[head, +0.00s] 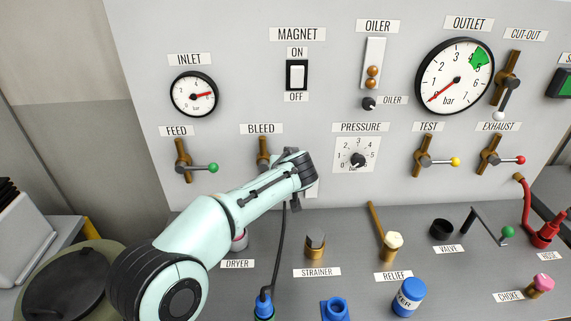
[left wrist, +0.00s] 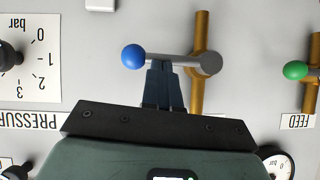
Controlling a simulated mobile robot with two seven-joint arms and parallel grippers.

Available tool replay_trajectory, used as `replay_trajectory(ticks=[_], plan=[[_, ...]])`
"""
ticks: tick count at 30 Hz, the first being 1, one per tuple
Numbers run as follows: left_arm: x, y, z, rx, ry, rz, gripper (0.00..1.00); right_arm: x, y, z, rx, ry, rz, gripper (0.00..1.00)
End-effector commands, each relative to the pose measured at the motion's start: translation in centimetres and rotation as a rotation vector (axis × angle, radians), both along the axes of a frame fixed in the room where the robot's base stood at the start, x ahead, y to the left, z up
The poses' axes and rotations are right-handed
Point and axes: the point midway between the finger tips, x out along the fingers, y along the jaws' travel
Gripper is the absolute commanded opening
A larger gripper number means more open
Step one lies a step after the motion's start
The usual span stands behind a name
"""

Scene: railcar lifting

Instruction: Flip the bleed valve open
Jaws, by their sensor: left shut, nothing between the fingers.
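The bleed valve has a brass pipe (head: 264,150) under the BLEED label in the head view; my left arm hides its lever there. In the left wrist view, which is upside down, the grey lever (left wrist: 180,60) runs sideways from the brass pipe (left wrist: 200,88) and ends in a blue knob (left wrist: 133,57). My left gripper (left wrist: 163,64) is shut and empty. Its fingertips are right at the lever, between knob and pivot, on the side of the BLEED label; I cannot tell whether they touch. My right gripper is in neither view.
The feed valve with its green knob (head: 213,168) is to the left, and the pressure dial (head: 357,155) to the right. A black cable (head: 281,240) hangs below the gripper. Fittings such as the strainer (head: 315,247) stand on the lower shelf.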

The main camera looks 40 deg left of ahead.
Motion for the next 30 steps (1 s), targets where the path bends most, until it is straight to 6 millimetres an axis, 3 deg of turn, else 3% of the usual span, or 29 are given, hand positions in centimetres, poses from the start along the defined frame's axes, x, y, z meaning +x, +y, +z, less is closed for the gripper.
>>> replay_trajectory(ticks=[11,30], plan=[[0.2,-0.3,-1.4,0.114,0.096,-0.001,0.0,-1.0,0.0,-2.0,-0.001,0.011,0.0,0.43],[0.1,-0.1,-5.5,0.568,0.48,0.001,0.0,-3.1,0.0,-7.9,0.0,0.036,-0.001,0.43]])
